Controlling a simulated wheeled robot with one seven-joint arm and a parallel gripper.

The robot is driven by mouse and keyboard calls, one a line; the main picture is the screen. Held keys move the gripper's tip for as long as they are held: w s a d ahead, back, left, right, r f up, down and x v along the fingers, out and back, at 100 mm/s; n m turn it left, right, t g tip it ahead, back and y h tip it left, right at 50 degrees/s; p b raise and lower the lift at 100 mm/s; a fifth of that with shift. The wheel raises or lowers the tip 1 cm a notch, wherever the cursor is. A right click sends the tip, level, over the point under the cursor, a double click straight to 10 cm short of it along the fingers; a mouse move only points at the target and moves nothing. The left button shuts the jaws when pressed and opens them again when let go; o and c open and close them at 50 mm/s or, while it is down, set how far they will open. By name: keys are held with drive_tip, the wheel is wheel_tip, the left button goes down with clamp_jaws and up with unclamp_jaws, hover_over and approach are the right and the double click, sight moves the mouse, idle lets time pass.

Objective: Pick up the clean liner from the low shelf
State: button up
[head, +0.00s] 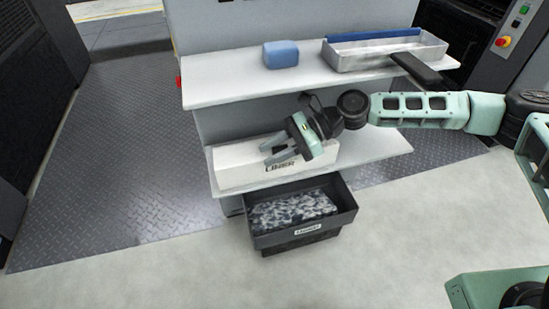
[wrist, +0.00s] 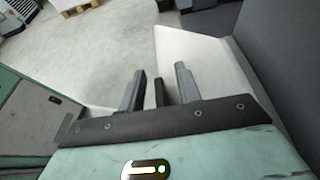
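A long white box (head: 240,165), with black lettering that seems to read "LINER", lies on the low shelf (head: 365,148). No separate liner can be made out; I cannot tell whether the box is the liner or holds it. My gripper (head: 269,151) is in front of the box in the head view and covers part of its right half. Its fingers are apart and point left; contact with the box cannot be told. In the wrist view my gripper (wrist: 160,84) shows two spread fingers with a short dark piece between them. A pale panel (wrist: 195,55) lies beyond the right finger.
The upper shelf (head: 225,82) holds a blue block (head: 281,54) and a metal tray (head: 365,58) with a blue strip. It overhangs the low shelf close to my arm. A black bin (head: 345,212) with crumpled grey material stands below. The floor at left is clear.

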clamp_jaws()
